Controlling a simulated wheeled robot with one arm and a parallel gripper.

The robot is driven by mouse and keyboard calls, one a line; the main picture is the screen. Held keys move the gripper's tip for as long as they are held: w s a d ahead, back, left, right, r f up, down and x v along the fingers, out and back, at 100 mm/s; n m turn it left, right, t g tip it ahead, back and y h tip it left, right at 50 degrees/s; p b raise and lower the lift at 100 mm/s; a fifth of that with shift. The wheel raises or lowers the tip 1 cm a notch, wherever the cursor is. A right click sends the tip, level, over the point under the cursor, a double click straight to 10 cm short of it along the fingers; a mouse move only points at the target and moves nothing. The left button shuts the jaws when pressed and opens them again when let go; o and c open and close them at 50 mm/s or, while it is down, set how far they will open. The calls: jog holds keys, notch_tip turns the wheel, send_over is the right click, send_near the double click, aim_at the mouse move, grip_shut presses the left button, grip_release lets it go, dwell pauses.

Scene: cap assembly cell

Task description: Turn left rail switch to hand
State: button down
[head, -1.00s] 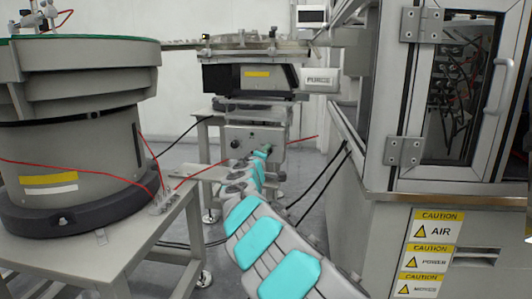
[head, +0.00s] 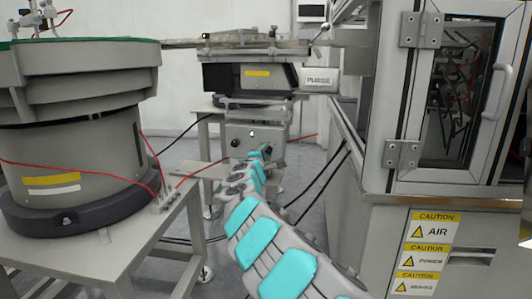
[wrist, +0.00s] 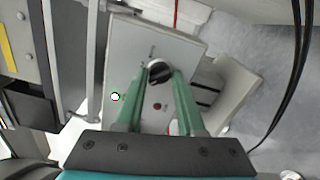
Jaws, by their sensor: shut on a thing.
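The rail switch is a round black knob (wrist: 159,74) on a pale grey control panel (wrist: 196,48) in the wrist view. My gripper (wrist: 163,75) has its two green fingers on either side of the knob and is shut on it. Small markings around the knob are too small to read. A red button (wrist: 157,106) and a bright white lamp with a green edge (wrist: 115,97) sit nearer the gripper's base. In the head view, the control box (head: 236,133) hangs under the far machine, and my arm's end covers part of its right side.
A large bowl feeder (head: 75,140) stands on a table at the left. A cabinet with caution labels (head: 433,230) stands at the right. Black cables (head: 325,180) run down beside my arm. In the wrist view, a dark cable (wrist: 290,80) hangs at the right.

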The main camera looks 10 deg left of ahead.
jog(key=shift+f, duration=0.1)
jog(key=c, duration=0.5)
grip_release()
jog(key=shift+c, duration=0.2)
jog(key=shift+s, duration=0.1)
jog(key=s+a, duration=0.1)
jog(key=s, duration=0.6)
jog(key=shift+s, duration=0.3)
